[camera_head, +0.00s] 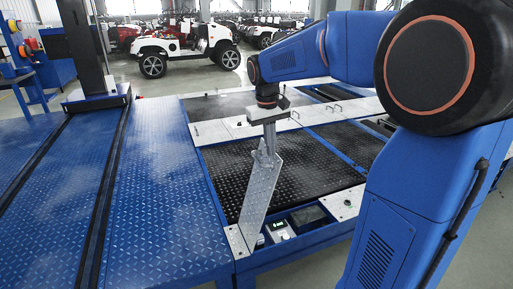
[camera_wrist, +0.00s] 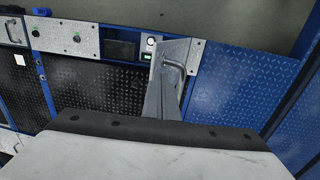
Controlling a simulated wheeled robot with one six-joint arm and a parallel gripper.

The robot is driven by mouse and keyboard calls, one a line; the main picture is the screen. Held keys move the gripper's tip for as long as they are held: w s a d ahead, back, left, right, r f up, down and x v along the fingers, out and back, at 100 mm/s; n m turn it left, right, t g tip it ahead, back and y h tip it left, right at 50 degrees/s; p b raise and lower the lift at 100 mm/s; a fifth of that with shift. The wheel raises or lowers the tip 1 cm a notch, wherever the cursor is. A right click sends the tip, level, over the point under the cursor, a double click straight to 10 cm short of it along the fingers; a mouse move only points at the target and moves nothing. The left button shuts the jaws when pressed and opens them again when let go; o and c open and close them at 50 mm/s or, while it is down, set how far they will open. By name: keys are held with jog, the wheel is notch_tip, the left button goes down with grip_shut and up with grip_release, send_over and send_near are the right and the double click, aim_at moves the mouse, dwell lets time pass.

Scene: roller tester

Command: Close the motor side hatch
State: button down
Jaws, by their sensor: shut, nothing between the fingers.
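The motor side hatch (camera_head: 262,190) is a grey tread-plate flap, standing open and nearly upright, slightly tilted, at the near edge of the tester frame. Its lower edge meets the frame beside a panel opening. In the wrist view the hatch (camera_wrist: 183,50) shows edge-on, with a bent handle (camera_wrist: 174,68) on its face. My gripper (camera_head: 268,152) points down at the top of the hatch. Its fingers (camera_wrist: 163,98) are shut and empty, very close to the plate. I cannot tell whether they touch it.
A small lit display (camera_head: 279,225) and buttons sit in the opening at the hatch's foot. A silver panel with a green button (camera_head: 347,204) lies to the right. Black tread plates (camera_head: 310,160) lie behind. A blue ramp (camera_head: 150,190) is at left. White vehicles (camera_head: 190,48) stand far back.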

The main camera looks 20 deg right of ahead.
jog(key=d+f+y, duration=0.3)
jog(key=d+f, duration=0.3)
jog(key=d, duration=0.6)
jog(key=d+f+y, duration=0.4)
jog(key=d+f, duration=0.3)
jog(key=d, duration=0.4)
jog(key=d+f+y, duration=0.1)
jog(key=d+f, duration=0.3)
jog(key=f, duration=0.3)
jog(key=d+f+y, duration=0.2)
jog(key=d+f, duration=0.2)
jog(key=f, duration=0.3)
jog(key=d+f+y, duration=0.2)
jog(key=d+f, duration=0.2)
jog(key=f, duration=0.4)
jog(key=shift+d+f, duration=0.2)
jog(key=shift+f, duration=0.6)
